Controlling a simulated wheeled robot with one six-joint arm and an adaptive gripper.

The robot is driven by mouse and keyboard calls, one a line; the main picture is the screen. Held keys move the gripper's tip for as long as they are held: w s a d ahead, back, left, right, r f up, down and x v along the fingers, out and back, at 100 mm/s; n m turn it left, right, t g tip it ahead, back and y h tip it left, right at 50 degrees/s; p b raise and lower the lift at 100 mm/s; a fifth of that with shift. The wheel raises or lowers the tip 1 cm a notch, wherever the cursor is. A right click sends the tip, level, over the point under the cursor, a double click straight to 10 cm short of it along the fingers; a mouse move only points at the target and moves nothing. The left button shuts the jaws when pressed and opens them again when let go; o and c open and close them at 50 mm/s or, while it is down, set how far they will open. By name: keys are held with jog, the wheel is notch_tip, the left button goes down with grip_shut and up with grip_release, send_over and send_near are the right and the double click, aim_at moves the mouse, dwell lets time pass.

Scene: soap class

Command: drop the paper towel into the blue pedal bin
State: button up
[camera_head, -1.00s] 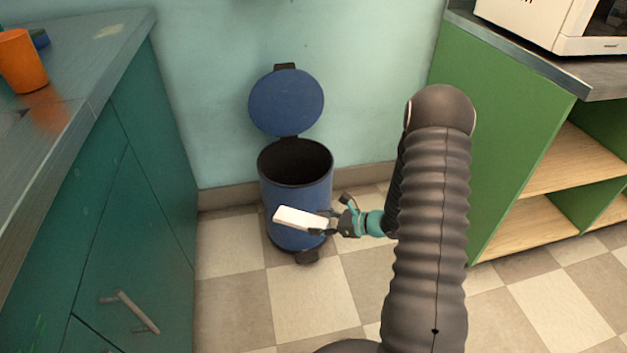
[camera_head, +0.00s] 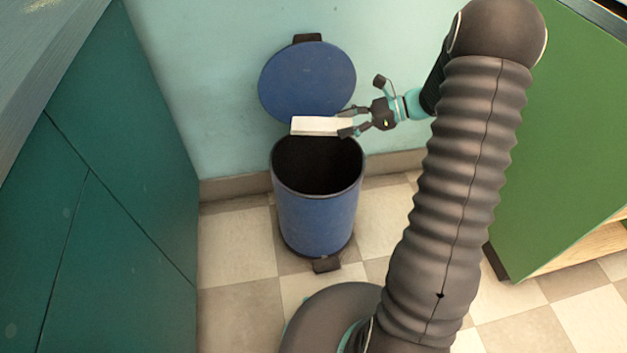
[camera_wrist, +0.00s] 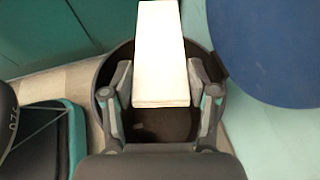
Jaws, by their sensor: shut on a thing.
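The blue pedal bin (camera_head: 318,215) stands on the floor against the wall, and its round blue lid (camera_head: 306,80) is swung up. The opening is dark inside. My gripper (camera_head: 352,122) is shut on the white paper towel (camera_head: 315,126), a flat folded block held roughly level above the bin's back rim, in front of the lid. In the wrist view the paper towel (camera_wrist: 160,55) sits between both fingers (camera_wrist: 160,90), with the dark bin opening (camera_wrist: 150,124) below it and the lid (camera_wrist: 270,45) to the right.
A teal cabinet (camera_head: 110,190) stands to the left of the bin. A green shelf unit (camera_head: 560,150) stands to the right. The checkered floor (camera_head: 235,245) around the bin is clear.

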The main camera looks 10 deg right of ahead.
jog(key=f+b, duration=0.2)
jog(key=f, duration=0.1)
jog(key=f+b, duration=0.2)
jog(key=f, duration=0.1)
jog(key=shift+d+b, duration=0.2)
jog(key=shift+b, duration=0.15)
jog(key=shift+r, duration=0.1)
jog(key=o, duration=1)
jog(key=shift+s, duration=0.1)
jog(key=v, duration=1.2)
